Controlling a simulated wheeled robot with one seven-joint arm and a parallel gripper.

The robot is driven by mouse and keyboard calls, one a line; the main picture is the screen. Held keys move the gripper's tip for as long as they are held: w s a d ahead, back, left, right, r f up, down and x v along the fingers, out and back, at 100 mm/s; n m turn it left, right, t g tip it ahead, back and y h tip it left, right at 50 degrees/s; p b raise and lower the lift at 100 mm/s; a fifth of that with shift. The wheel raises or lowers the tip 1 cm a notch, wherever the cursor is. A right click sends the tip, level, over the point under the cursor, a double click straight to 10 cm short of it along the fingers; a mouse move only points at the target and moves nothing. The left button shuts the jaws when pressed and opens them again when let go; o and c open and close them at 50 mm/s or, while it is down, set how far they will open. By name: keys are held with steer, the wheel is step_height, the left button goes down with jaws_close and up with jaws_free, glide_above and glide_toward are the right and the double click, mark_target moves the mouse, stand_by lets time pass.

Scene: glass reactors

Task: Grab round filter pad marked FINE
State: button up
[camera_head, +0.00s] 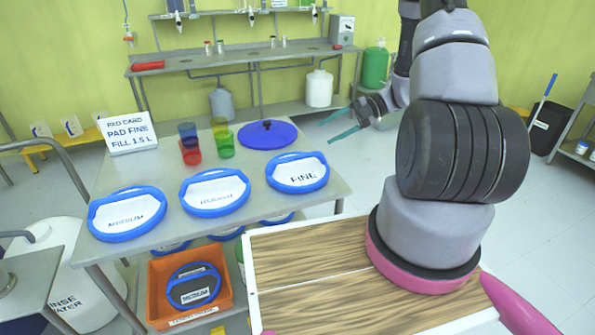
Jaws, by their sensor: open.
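The round filter pad marked FINE (297,173) lies flat on the grey metal table (333,193), at the right end of a row of pads. It is white with a thick blue rim and a dark label. My gripper (336,128) is open and empty, up and to the right of the FINE pad, past the table's right edge. Its two teal fingers are spread and point left. Beside the FINE pad lie a similar pad that seems marked ROUGH (214,191) and one marked MEDIUM (127,214).
A blue lid (267,134) lies behind the FINE pad. Coloured cups (222,142) stand left of it. An orange crate (160,290) with a dark pad sits below the table.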

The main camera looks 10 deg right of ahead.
mark_target(307, 154)
steer(key=f+m, duration=0.3)
steer(key=d+f+m+t+y, duration=0.1)
steer(key=f+m, duration=0.1)
steer(key=shift+w+f, duration=0.1)
steer(key=shift+w, duration=0.1)
steer(key=shift+a+f, duration=0.2)
steer(key=x, duration=1)
steer(key=shift+w+f, duration=0.1)
steer(key=shift+w, duration=0.05)
steer(key=shift+c, duration=0.4)
steer(key=shift+a, duration=0.1)
jaws_close()
